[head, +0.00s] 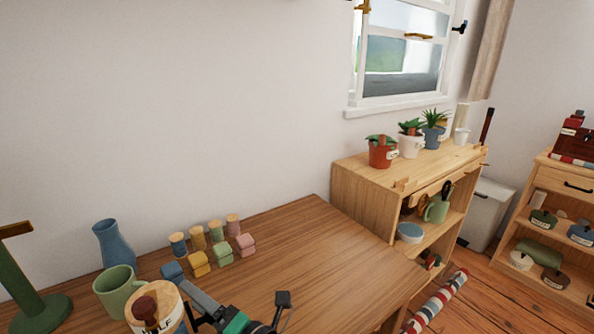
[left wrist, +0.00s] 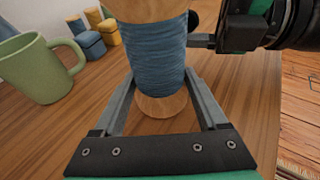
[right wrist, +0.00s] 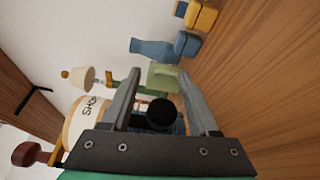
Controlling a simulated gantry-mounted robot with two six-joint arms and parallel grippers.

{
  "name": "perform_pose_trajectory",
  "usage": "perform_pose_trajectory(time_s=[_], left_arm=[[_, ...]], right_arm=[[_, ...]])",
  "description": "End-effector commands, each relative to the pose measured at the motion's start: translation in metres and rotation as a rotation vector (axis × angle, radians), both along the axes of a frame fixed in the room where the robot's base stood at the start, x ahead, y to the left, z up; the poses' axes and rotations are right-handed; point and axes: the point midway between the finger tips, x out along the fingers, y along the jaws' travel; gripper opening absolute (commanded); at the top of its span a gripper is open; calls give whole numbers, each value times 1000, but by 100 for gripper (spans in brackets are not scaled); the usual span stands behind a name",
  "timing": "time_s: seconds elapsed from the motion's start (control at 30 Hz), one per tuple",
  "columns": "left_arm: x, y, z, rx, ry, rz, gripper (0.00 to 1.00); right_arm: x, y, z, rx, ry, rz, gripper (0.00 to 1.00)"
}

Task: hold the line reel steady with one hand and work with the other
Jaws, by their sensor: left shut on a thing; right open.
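The line reel (left wrist: 158,55), with blue line between wooden ends, stands upright on the table in the left wrist view. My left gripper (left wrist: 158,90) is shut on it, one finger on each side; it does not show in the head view. My right gripper (head: 188,296) is in the head view's lower part. In the right wrist view its fingers (right wrist: 155,85) are open, with a dark round knob (right wrist: 160,112) and some blue behind it between them. I cannot tell whether they touch the knob. The right gripper's body (left wrist: 245,25) shows beside the reel in the left wrist view.
A green mug (head: 118,290) and blue vase (head: 113,245) stand on the wooden table (head: 300,250). Several coloured blocks and spools (head: 200,262) are behind the gripper. The table's right side is clear.

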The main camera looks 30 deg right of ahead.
Motion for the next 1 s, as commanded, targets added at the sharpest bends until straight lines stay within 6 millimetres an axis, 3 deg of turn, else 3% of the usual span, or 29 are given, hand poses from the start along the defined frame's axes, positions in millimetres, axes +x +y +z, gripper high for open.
perform_pose_trajectory(time_s=[0.07,0.57,0.77,1.0], left_arm=[[0,1,-5,5,10,1,44],[-1,0,-5,6,9,-1,44],[-1,0,-5,5,10,0,44],[0,0,-5,5,10,1,44]], right_arm=[[4,-1,0,1,-68,-4,61],[-107,-46,-4,-2,-71,-6,61],[-97,-62,37,0,-153,-37,61],[-71,-85,80,-19,-221,-97,61]])
